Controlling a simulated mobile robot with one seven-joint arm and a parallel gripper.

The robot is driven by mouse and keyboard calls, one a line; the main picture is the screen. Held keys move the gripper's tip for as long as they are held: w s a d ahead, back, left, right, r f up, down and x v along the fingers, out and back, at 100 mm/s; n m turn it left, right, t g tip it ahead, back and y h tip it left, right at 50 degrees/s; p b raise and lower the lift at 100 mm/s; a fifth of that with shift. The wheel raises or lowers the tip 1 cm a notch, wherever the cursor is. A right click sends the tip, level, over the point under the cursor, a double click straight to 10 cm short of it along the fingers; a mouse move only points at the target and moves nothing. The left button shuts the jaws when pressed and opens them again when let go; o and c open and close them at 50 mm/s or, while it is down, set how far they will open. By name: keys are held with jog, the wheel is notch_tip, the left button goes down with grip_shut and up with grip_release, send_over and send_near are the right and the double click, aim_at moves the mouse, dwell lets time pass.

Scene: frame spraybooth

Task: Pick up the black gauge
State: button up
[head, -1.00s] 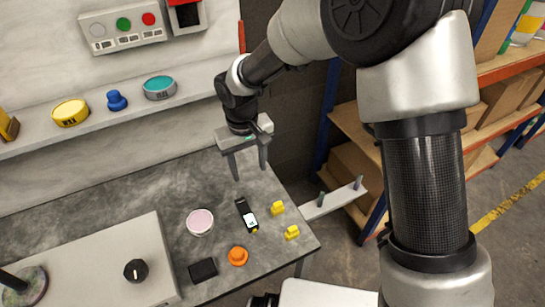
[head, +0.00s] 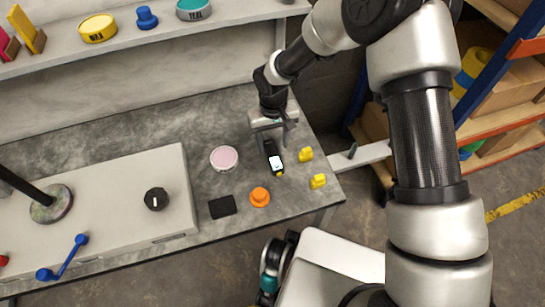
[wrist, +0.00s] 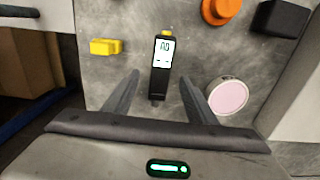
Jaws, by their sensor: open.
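The black gauge (head: 273,157) lies flat on the grey worktop, with a white display and a yellow tip at its near end. It also shows in the wrist view (wrist: 161,70), with the display lit and the yellow tip pointing away from my gripper. My gripper (head: 274,140) is over the far end of the gauge. In the wrist view my gripper (wrist: 160,90) is open, with one finger on each side of the gauge's dark body. Both fingers look apart from the gauge, and nothing is held.
A pink-topped round tin (head: 224,158) lies left of the gauge. An orange knob (head: 259,197) and a black block (head: 222,207) sit nearer the front edge. Two yellow pieces (head: 306,155) (head: 318,181) lie to the right. A grey panel with a black dial (head: 156,199) fills the left.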

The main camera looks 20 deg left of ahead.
aim_at(272, 153)
jog(key=f, duration=0.1)
jog(key=f+b, duration=0.1)
jog(key=f, duration=0.3)
jog(key=shift+w+a+f+b, duration=0.15)
jog(key=shift+a+b, duration=0.1)
jog(key=shift+b, duration=0.15)
jog(key=c, duration=1.3)
jog(key=shift+o, duration=0.2)
notch_tip(272, 153, up, 10)
jog(key=p, duration=0.2)
jog(key=shift+p, duration=0.4)
